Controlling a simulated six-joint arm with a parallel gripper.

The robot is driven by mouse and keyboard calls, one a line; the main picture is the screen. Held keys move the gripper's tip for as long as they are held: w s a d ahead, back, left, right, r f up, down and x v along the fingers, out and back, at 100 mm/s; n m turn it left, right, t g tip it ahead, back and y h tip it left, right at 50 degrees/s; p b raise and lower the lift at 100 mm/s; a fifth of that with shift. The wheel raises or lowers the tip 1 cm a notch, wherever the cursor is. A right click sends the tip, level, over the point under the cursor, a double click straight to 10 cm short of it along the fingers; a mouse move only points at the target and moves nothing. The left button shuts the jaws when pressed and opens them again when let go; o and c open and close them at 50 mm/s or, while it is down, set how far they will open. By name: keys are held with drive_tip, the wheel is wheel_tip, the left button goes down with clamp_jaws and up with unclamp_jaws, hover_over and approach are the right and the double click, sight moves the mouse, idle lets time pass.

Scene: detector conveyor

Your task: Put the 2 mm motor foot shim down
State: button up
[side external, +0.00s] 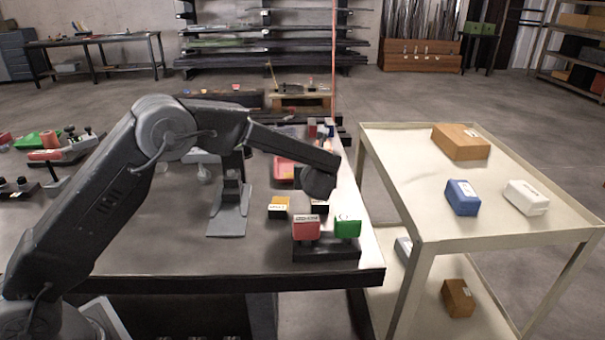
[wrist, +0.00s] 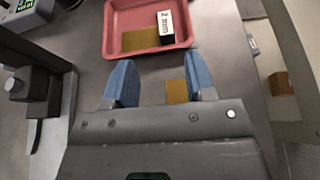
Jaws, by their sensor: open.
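A pink tray (wrist: 112,45) lies ahead of my gripper in the wrist view, and part of it shows in the side view (side external: 284,172). A flat brass-coloured plate (wrist: 140,40), seemingly the 2 mm shim, lies in the tray. A white-faced block marked "2 mm" (wrist: 165,22) is at the tray's right side. My gripper (wrist: 162,85) is open, its two blue fingertips spread just short of the tray. A small yellow-brown piece (wrist: 177,92) shows between the fingers, lower down; I cannot tell if it is a shim. In the side view my wrist hides the fingertips.
A dark stand with a red block (side external: 305,228) and a green block (side external: 347,227) sits at the table's near right corner. A dark fixture (wrist: 30,95) is left of my gripper. A cream trolley (side external: 400,150) stands to the right.

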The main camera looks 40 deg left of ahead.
drive_tip(key=shift+s+r, duration=0.3)
drive_tip(key=shift+r, duration=0.05)
drive_tip(key=s+a+r+n+g+h, duration=0.1)
drive_tip(key=s+r+n, duration=0.3)
drive_tip(key=s+n, duration=0.15)
drive_tip(key=s+r+n+g+h, duration=0.1)
drive_tip(key=s+r+n+g, duration=0.2)
drive_tip(key=s, duration=0.4)
drive_tip(key=s+a+r+n+h, duration=0.1)
drive_tip(key=s+r+n, duration=0.35)
drive_tip(key=s, duration=0.25)
drive_tip(key=s+d+n+h, duration=0.3)
drive_tip(key=s+n, duration=0.4)
drive_tip(key=s, duration=0.3)
drive_tip(key=s+d+n+h, duration=0.2)
drive_tip(key=s+n+h, duration=0.1)
drive_tip(key=s+n, duration=0.4)
drive_tip(key=s, duration=0.3)
drive_tip(key=shift+d+f, duration=0.2)
drive_tip(key=shift+d, duration=0.2)
